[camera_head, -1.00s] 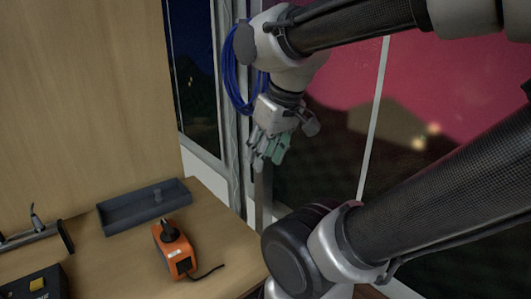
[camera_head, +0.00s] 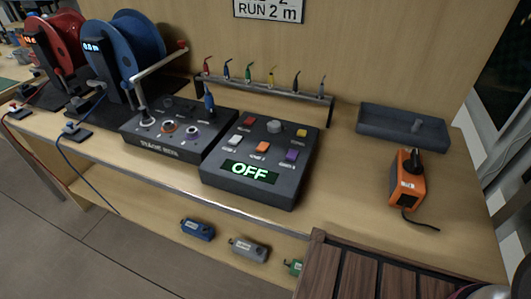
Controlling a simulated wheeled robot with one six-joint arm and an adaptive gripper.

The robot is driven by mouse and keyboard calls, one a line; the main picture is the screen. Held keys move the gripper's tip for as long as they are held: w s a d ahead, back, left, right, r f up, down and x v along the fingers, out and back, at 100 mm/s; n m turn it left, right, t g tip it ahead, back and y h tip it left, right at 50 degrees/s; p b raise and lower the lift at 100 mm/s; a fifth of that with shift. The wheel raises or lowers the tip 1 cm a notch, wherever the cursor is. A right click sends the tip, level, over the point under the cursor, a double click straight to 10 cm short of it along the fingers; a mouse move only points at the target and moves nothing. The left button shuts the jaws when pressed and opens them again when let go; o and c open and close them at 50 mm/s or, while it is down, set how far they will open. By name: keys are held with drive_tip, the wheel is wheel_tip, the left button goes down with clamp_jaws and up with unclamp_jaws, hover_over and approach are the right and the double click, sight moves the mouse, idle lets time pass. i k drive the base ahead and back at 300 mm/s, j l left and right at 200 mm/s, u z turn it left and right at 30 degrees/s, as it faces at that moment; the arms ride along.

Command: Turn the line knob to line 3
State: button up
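A dark control box (camera_head: 223,180) stands near the front edge of the wooden bench. A round grey knob (camera_head: 274,127) sits at the top middle of its panel, with several coloured buttons around it. I take this to be the line knob, but its label and pointer are too small to read. The box's display (camera_head: 250,172) reads OFF in pale letters. My gripper is not in view now, and nothing is touching the knob.
To the left stand a stage box (camera_head: 160,154) with plugs and two cable reels, red (camera_head: 62,40) and blue (camera_head: 137,42). A plug rack (camera_head: 265,90) stands behind. Right are a grey tray (camera_head: 375,122) and an orange device (camera_head: 407,185). A slatted wooden top (camera_head: 360,272) is in front.

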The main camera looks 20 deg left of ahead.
sight(274, 126)
drive_tip(key=k+j+u, duration=0.1)
drive_tip(key=j+u, duration=1.05)
drive_tip(key=k+l, duration=0.05)
drive_tip(key=l, duration=0.05)
